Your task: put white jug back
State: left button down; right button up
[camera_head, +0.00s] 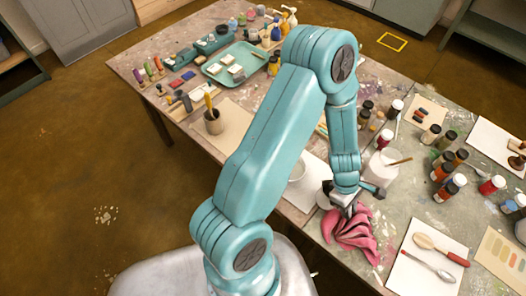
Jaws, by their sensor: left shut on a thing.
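A white jug-like vessel (381,170) shows just right of my left wrist, partly hidden behind it. My left gripper (350,200) reaches down from above at the right of the table. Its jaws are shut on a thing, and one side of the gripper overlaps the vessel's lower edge. The fingers hide the contact, so I cannot tell exactly where they grip. A small pale round shape (324,201) shows left of the fingers. A crumpled pink cloth (352,236) lies below them. My right gripper is not in view.
Several paint bottles (447,187) crowd the right side. A white sheet (413,270) with a spoon and a brush lies front right. A teal tray (234,62) and a brush pot (213,123) stand farther back.

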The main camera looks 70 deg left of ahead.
pick_arm(q)
jog(key=shift+w+r, duration=0.2)
jog(key=shift+r, duration=0.45)
jog(key=a+r, duration=0.1)
jog(key=a, duration=0.1)
jog(key=a+r, duration=0.4)
jog(key=shift+s+a+b, duration=0.2)
jog(key=shift+s+b, duration=0.05)
jog(key=shift+b, duration=0.05)
jog(key=s+a+r+n+b, duration=0.1)
jog(key=s+a+r+n, duration=0.1)
jog(key=s+a+r, duration=0.35)
jog(key=s+a+r+n+t+y, duration=0.1)
jog(key=s+a+r, duration=0.1)
jog(key=s+a, duration=0.6)
jog(key=s+a+r+n+b, duration=0.1)
jog(key=s+a+r+n, duration=0.15)
jog(key=a, duration=0.65)
jog(key=f, duration=0.6)
jog(key=f+p, duration=0.1)
jog(key=f, duration=0.6)
jog(key=s+f, duration=0.1)
jog(key=f, duration=0.5)
jog(key=shift+a+f, duration=0.3)
jog(key=shift+f, duration=0.05)
jog(key=shift+w, duration=0.1)
